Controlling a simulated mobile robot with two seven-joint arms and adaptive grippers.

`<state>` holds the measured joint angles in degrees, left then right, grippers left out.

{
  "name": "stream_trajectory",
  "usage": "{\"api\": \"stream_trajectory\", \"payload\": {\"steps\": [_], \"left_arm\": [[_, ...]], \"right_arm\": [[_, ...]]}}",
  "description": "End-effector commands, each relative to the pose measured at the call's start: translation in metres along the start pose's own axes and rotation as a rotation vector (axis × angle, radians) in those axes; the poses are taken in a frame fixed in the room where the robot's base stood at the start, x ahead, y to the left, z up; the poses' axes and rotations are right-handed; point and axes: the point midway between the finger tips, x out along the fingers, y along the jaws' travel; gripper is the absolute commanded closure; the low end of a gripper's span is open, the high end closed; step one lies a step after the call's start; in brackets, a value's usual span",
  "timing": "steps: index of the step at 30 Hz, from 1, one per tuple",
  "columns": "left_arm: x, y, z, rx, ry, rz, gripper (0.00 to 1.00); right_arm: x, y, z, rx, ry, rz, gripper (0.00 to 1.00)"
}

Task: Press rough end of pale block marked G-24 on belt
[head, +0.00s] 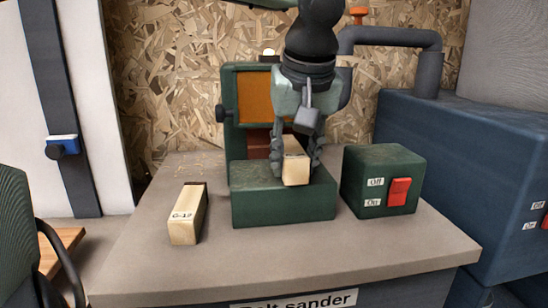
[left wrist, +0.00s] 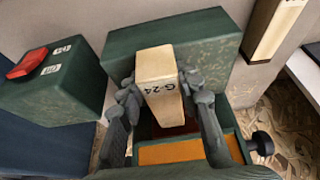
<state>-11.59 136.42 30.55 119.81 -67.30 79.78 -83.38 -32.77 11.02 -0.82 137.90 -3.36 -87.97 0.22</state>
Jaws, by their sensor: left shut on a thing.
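My left gripper (head: 297,165) is shut on a pale block (head: 296,171) in front of the belt sander. In the left wrist view the fingers (left wrist: 165,100) hold the block's sides, and its label G-24 (left wrist: 163,88) shows. The block's plain end faces the head camera; its far end points toward the sander and is hidden, so I cannot tell whether it touches the belt. The orange belt (head: 254,97) stands upright in a green frame; it also shows in the left wrist view (left wrist: 185,151). My right gripper is not in view.
Another pale block, marked G-19 (head: 186,217), with a dark far end, lies left on the grey bench (head: 150,262). A green switch box (head: 362,166) with a red rocker (head: 399,191) stands right of the sander base (head: 283,208). A blue cabinet with a pipe stands farther right.

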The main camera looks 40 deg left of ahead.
Motion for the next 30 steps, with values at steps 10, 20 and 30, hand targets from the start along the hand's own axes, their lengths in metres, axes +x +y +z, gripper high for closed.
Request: {"api": "stream_trajectory", "payload": {"steps": [10,20,30], "left_arm": [[-0.018,0.000,0.023,0.002,0.001,0.000,0.95],[-0.033,0.000,0.045,0.002,0.000,0.000,0.95],[-0.042,-0.001,0.058,0.002,-0.001,-0.001,0.95]], "right_arm": [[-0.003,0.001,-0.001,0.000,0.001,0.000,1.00],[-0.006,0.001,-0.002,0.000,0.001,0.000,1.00],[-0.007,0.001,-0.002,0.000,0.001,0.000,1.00]]}}
